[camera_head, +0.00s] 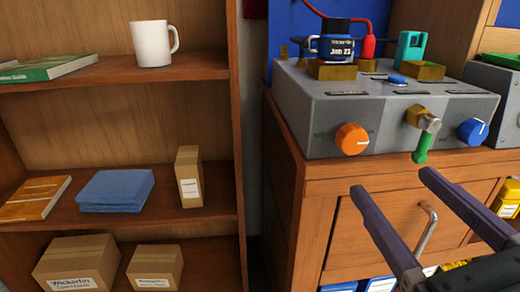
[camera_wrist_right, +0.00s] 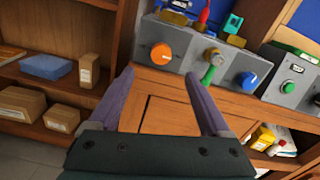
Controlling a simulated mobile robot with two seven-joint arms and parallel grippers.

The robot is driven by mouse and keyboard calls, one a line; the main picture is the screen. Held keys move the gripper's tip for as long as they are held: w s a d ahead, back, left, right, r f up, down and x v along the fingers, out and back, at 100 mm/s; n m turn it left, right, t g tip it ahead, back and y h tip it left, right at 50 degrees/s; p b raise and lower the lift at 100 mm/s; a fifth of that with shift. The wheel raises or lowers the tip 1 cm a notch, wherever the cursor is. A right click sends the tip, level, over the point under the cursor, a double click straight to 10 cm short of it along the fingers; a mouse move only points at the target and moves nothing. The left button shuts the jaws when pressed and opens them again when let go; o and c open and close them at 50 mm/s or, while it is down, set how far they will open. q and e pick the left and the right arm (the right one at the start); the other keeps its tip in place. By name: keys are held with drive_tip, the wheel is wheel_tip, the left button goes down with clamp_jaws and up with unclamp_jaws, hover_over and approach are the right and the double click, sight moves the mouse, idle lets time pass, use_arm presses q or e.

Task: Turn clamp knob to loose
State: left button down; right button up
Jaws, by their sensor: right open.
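The grey testbench box (camera_head: 305,105) stands on a wooden cabinet. Its front carries an orange knob (camera_head: 352,139) at left, a brass fitting with a metal piece and a green lever (camera_head: 421,149) pointing down, and a blue knob (camera_head: 473,131) with a white mark at right. I cannot read which one is labelled clamp. My right gripper (camera_head: 391,181) is open and empty, in front of and below the panel, touching no knob. In the right wrist view the orange knob (camera_wrist_right: 161,54), green lever (camera_wrist_right: 208,75) and blue knob (camera_wrist_right: 246,80) show beyond the fingers. My left gripper is not in view.
A blue-and-black device (camera_head: 334,46) and a teal part (camera_head: 410,48) sit on the box top. A second grey unit (camera_wrist_right: 293,82) stands to the right. The cabinet has a metal handle (camera_head: 427,226). A shelf (camera_head: 225,68) with a mug and cartons stands left.

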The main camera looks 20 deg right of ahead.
sight(355, 141)
drive_tip(key=p+x, duration=0.2)
drive_tip(key=x, duration=0.6)
drive_tip(key=shift+w+d+r, duration=0.15)
drive_tip(key=shift+w+d, duration=0.05)
drive_tip(key=shift+w, duration=0.05)
drive_tip(key=shift+w+d, duration=0.15)
drive_tip(key=shift+w, duration=0.4)
clamp_jaws()
